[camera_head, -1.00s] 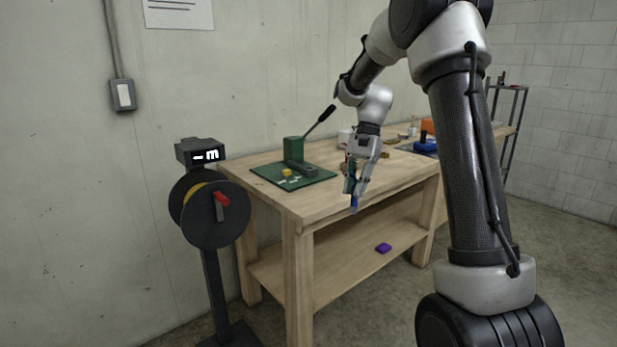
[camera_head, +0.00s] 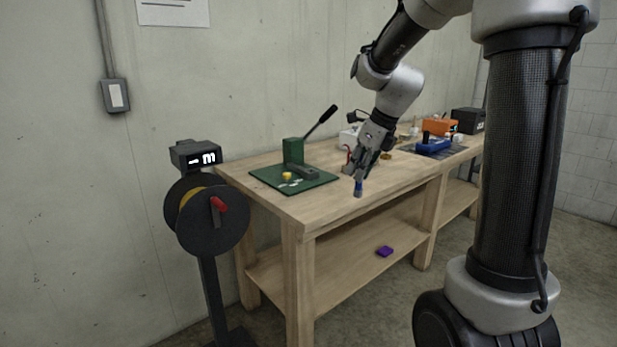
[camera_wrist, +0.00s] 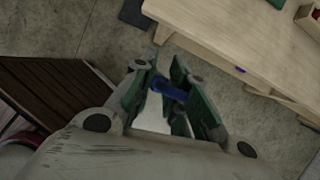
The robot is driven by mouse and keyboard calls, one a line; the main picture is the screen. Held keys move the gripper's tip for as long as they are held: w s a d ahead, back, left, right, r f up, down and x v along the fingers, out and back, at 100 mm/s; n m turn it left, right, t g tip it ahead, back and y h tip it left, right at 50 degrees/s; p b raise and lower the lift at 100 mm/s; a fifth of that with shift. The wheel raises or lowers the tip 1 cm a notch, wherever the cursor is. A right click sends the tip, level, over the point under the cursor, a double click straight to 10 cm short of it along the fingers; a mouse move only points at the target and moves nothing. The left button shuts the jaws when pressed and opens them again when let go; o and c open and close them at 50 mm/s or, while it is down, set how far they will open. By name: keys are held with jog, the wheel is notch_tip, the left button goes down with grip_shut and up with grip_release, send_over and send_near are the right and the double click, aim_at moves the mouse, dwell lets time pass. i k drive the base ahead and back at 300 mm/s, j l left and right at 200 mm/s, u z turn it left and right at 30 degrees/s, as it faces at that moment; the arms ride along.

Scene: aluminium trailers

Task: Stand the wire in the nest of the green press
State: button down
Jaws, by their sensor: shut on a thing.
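The green press (camera_head: 293,151) stands on a green mat at the left end of the workbench, its black lever tilted up to the right. A dark grey block and a small yellow piece (camera_head: 287,176) sit at its foot. The nest is too small to make out. My gripper (camera_head: 358,181) is over the bench's front edge, right of the press, fingers pointing down. It is shut on a short blue piece (camera_head: 358,189), which also shows between the fingers in the wrist view (camera_wrist: 168,88). I cannot tell whether this is the wire; no thin strand is visible.
A reel with yellow winding (camera_head: 206,216) stands on a black post left of the workbench (camera_head: 262,196). A purple block (camera_head: 385,251) lies on the lower shelf. A blue tool (camera_head: 433,145) and an orange box (camera_head: 440,126) are farther right. The bench's front left is clear.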

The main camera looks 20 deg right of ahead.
aim_at(310, 177)
jog(key=i, duration=1.35)
